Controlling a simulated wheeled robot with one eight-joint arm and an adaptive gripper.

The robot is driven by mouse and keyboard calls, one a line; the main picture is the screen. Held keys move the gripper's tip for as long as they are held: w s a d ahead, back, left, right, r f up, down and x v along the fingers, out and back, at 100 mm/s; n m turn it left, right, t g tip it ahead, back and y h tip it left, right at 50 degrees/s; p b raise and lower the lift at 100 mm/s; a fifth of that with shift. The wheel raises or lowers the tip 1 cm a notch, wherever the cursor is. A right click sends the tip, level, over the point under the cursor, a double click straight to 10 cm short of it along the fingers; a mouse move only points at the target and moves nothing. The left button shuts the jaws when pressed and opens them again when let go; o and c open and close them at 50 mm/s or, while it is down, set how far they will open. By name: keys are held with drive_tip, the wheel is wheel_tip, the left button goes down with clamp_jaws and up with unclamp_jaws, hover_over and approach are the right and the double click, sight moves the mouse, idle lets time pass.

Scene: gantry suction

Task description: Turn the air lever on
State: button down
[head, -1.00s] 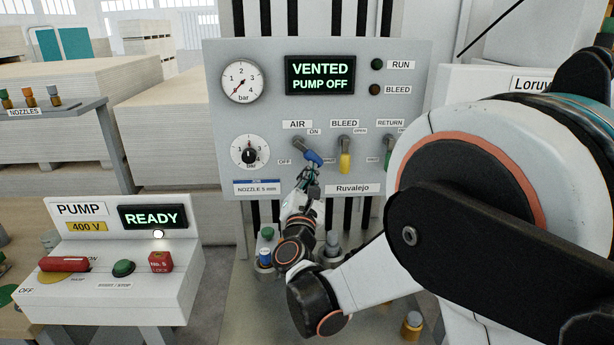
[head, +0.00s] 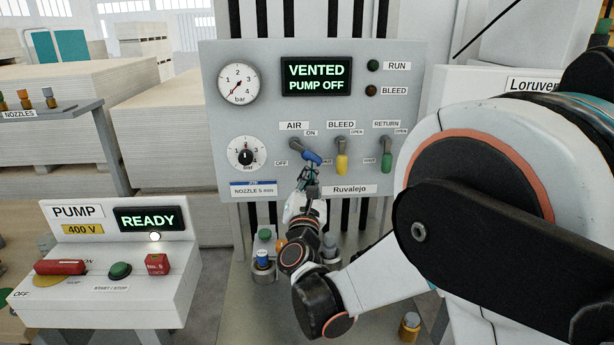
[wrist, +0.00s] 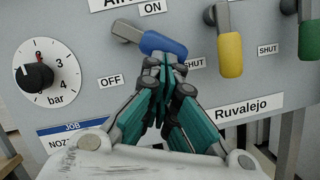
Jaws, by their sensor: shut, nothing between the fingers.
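The blue air lever (head: 309,156) is on the grey control panel (head: 300,55), below the AIR label. Its handle points to the lower right, between the OFF and ON marks. It also shows in the wrist view (wrist: 165,44), its handle lying nearly level to the right of its grey pivot. My gripper (head: 308,172) is just below the handle with its fingertips together and nothing between them. In the wrist view the closed fingertips (wrist: 166,66) reach the underside of the blue handle; whether they touch it I cannot tell.
The yellow bleed lever (head: 342,162) hangs down close on the right, with the green return lever (head: 386,160) beyond it. A pressure dial (head: 246,154) is on the left. The display (head: 316,76) reads VENTED, PUMP OFF. The pump box (head: 110,265) shows READY.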

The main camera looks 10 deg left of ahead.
drive_tip(key=shift+d+r+n, duration=0.1)
drive_tip(key=shift+d+n, duration=0.1)
drive_tip(key=shift+n, duration=0.3)
drive_tip(key=shift+w+d+r, duration=0.15)
drive_tip(key=shift+d+r, duration=0.05)
drive_tip(key=shift+d, duration=0.1)
idle(1.7)
drive_tip(key=a+f+v, duration=0.1)
drive_tip(key=f+v, duration=0.1)
drive_tip(key=v, duration=1.1)
drive_tip(key=shift+w+a+b, duration=0.3)
drive_tip(key=shift+b, duration=0.05)
drive_tip(key=shift+d+f, duration=0.1)
drive_tip(key=shift+f, duration=0.05)
